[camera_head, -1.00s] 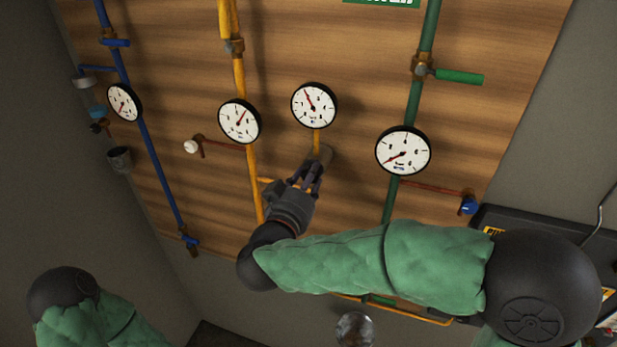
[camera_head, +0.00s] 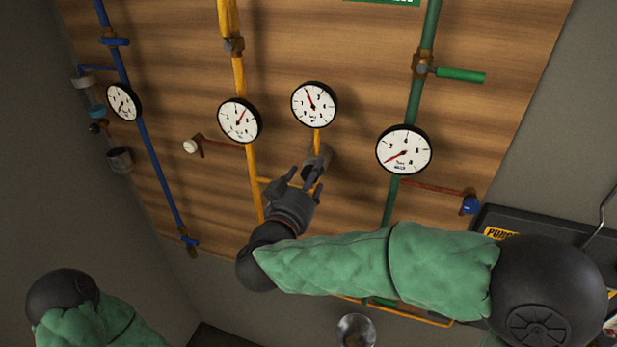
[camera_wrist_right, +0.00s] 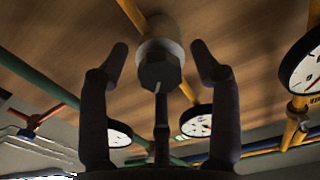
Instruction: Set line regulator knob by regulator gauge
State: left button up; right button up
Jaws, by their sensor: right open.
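The regulator knob (camera_head: 319,157) is a dull grey-brown cylinder on a short yellow pipe, partly hidden by my right gripper in the head view. In the right wrist view the knob (camera_wrist_right: 160,62) shows a faceted dark end between the fingers. The regulator gauge (camera_head: 314,104) is a white dial directly above it, its red needle pointing up and slightly left. My right gripper (camera_head: 306,176) is open just below the knob. In the wrist view its fingertips (camera_wrist_right: 159,52) stand apart on both sides of the knob, with visible gaps. My left gripper is out of view.
Another gauge (camera_head: 239,121) sits left on the yellow pipe, and one (camera_head: 403,151) sits right on the green pipe. A small gauge (camera_head: 124,102) is on the blue pipe. A green handle (camera_head: 459,76) projects at right. A dark case (camera_head: 540,232) stands at lower right.

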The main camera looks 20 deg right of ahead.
jog(key=shift+s, duration=0.1)
jog(key=v, duration=1.2)
